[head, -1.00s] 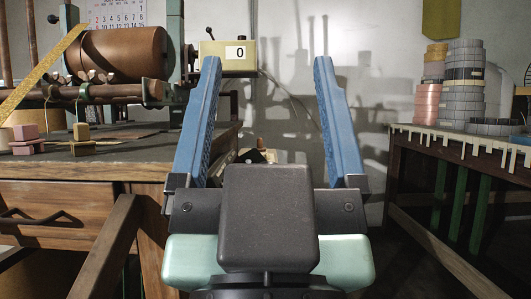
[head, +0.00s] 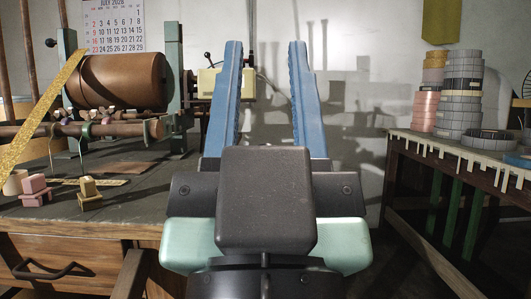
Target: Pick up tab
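Several short pale tabs (head: 470,164) hang in a row along the front edge of the right-hand table (head: 400,150). I cannot tell which one the task means. My gripper (head: 265,48) points away from the camera, with its two blue fingers apart and nothing between them. It is in mid-picture, left of the table with the tabs and clear of them. The black gripper body hides what lies directly below it.
Grey tape rolls (head: 462,90) are stacked on the right table. Floor shows between the benches.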

